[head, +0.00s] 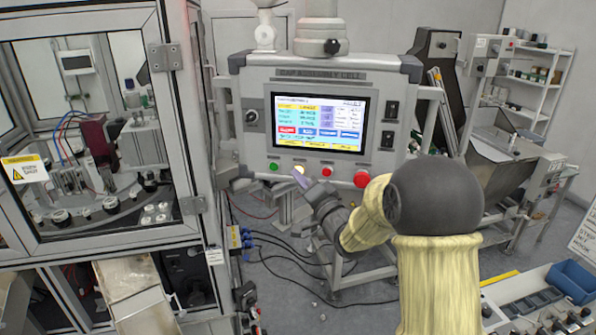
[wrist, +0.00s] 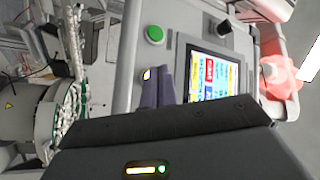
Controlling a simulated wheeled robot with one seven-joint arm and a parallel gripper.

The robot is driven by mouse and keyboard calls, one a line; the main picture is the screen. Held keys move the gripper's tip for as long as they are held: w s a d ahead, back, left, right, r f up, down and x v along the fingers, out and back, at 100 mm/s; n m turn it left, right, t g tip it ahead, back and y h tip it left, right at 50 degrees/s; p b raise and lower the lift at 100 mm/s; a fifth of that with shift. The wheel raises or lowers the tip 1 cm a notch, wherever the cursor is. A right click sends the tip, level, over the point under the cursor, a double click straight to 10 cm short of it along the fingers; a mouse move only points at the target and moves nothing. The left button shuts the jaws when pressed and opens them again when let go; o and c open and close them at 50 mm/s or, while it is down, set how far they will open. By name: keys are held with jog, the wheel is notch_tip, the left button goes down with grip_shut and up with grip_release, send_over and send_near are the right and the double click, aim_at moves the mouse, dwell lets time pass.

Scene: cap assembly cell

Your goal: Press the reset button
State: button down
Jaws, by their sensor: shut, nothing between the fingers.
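The control panel (head: 262,140) of the cap assembly cell has a row of buttons below its screen. From left to right they are a green button (head: 273,166), a lit yellow button (head: 299,169), a small red button (head: 327,171) and a big red mushroom button (head: 361,179). Their labels are too small to read, so I cannot tell which says reset. My gripper (head: 300,176) is shut and empty, its purple fingertips at the yellow button. In the wrist view the fingers (wrist: 159,80) partly hide the yellow button (wrist: 147,73); contact cannot be told. The green button (wrist: 155,35) stands clear.
The lit touchscreen (head: 318,120) is just above the buttons. A glazed machine cabinet (head: 180,130) stands close on the left. Cables (head: 285,250) lie on the floor below. A hopper machine (head: 500,150) and shelves (head: 530,80) are at the right.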

jog(key=shift+w+d, duration=0.1)
jog(key=shift+w, duration=0.3)
dwell(0.3)
jog(key=shift+s+b, duration=0.5)
jog(key=shift+b, duration=0.05)
jog(key=s+b, duration=0.1)
jog(key=s, duration=0.2)
jog(key=s+a+b, duration=0.1)
jog(key=s, duration=0.1)
jog(key=shift+s+a, duration=0.15)
jog(key=shift+s, duration=0.25)
dwell(0.6)
